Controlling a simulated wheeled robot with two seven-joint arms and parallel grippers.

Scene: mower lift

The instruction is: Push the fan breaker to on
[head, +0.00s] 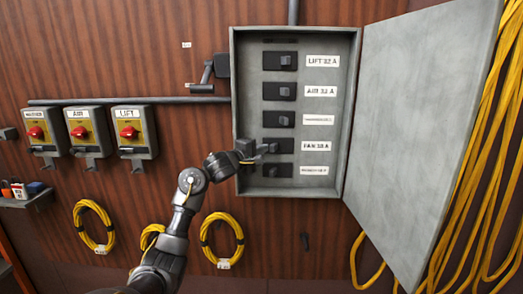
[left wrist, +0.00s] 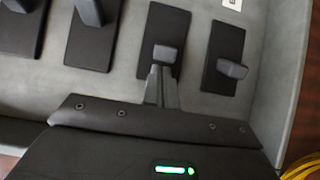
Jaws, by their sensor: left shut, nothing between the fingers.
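The fan breaker (head: 284,145) is a black plate with a grey lever, beside the FAN label (head: 316,145) in the open grey box. It also shows in the left wrist view (left wrist: 157,25). Its lever (left wrist: 167,55) sits toward the plate's near end there, unlike the levers of the upper breakers. My left gripper (head: 262,149) is shut and empty, its fingertips (left wrist: 161,88) right at the left side of the lever. I cannot tell whether they touch it. The fingers hide part of the plate's left end. My right gripper is not in view.
Other breakers sit above, and one (head: 278,171) sits just below with its lever toward the left. The box door (head: 420,130) stands open at the right, by hanging yellow cables (head: 490,150). Red-knobbed switch boxes (head: 130,132) are on the wooden wall at the left.

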